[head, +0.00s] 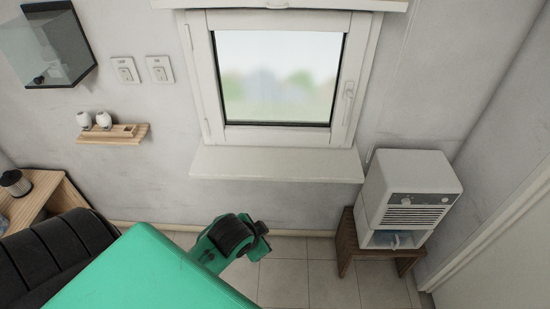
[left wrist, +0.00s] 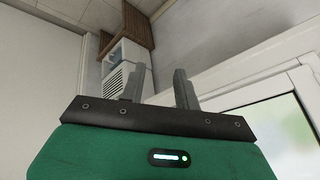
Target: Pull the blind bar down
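The white blind bar (head: 300,4) runs across the top of the window at the upper edge of the head view. Only its lower part shows, with a small tab at its middle; its upper side is cut off. My left gripper (left wrist: 157,72) shows in the left wrist view with its two grey fingers apart and nothing between them. The blind bar does not show in that view, and no finger touches the bar in the head view. My right gripper is not in view.
A white window (head: 278,80) with a handle at its right has a sill (head: 276,165) below. A white air cooler (head: 408,195) stands on a wooden stool (head: 346,245) at right. A small shelf (head: 113,134) and a glass-sided box (head: 45,45) are on the left wall. My green arm parts fill the lower left.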

